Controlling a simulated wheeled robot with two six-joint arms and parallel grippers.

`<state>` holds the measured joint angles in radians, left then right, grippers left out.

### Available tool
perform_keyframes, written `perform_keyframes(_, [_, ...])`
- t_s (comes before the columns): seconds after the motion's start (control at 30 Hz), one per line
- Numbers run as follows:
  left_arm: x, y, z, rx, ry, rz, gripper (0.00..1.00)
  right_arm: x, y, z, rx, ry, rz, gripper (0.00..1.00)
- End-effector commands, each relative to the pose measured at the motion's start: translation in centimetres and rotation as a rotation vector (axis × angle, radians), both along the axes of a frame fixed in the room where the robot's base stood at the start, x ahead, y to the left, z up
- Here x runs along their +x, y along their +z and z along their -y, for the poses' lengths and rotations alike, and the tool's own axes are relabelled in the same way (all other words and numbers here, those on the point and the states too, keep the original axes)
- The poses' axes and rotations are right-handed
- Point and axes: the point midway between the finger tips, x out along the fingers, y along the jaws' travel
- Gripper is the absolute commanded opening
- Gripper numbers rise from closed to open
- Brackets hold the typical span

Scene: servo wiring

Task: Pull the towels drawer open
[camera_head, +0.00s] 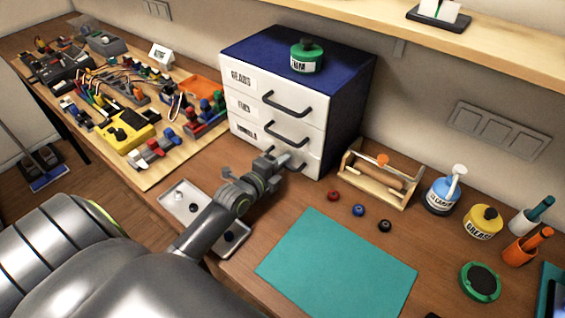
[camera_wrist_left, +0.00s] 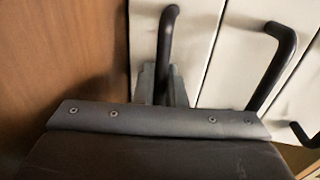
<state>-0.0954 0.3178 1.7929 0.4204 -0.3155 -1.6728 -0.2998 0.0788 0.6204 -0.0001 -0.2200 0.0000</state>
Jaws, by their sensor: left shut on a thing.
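The drawer cabinet (camera_head: 352,105) is blue with three white drawer fronts stacked one above another. The bottom front (camera_head: 310,163) bears a label (camera_head: 247,131) that I cannot read clearly; all three fronts look flush. My left gripper (camera_head: 281,164) is at the bottom drawer's dark bar handle. In the left wrist view the gripper's fingers (camera_wrist_left: 162,85) are shut around that handle (camera_wrist_left: 167,38), near one end of it. Part of the handle is hidden by the fingers. My right gripper is out of view.
A green tin (camera_head: 307,56) stands on the cabinet. A wooden carrier (camera_head: 378,185) stands close to its right. A pale tray (camera_head: 182,203) lies under my left arm. A teal mat (camera_head: 338,262) lies in front. A wiring board (camera_head: 165,172) is at the left.

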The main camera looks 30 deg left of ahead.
Motion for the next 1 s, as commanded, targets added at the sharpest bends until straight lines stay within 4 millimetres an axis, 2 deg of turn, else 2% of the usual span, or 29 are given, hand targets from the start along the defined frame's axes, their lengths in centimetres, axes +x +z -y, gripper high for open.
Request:
perform_keyframes(0.2, [-3.0,-0.4,-0.3,0.002,0.001,-0.005,0.00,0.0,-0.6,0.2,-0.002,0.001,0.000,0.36])
perform_keyframes(0.3, [-3.9,-0.3,-0.4,0.001,0.001,-0.005,0.00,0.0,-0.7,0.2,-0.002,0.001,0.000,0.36])
perform_keyframes(0.63, [-4.1,-0.1,-0.3,-0.001,0.000,-0.002,0.00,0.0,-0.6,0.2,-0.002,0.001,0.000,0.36])
perform_keyframes(0.67, [-4.1,-0.1,-0.3,-0.001,0.000,-0.002,0.14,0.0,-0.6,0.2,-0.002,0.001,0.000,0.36])
perform_keyframes(0.77, [-4.1,-0.1,-0.3,-0.001,0.000,-0.002,0.27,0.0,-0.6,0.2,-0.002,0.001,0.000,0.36])
perform_keyframes(1.0, [-4.1,0.0,-0.3,0.000,0.000,-0.001,0.30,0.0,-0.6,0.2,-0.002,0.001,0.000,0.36])
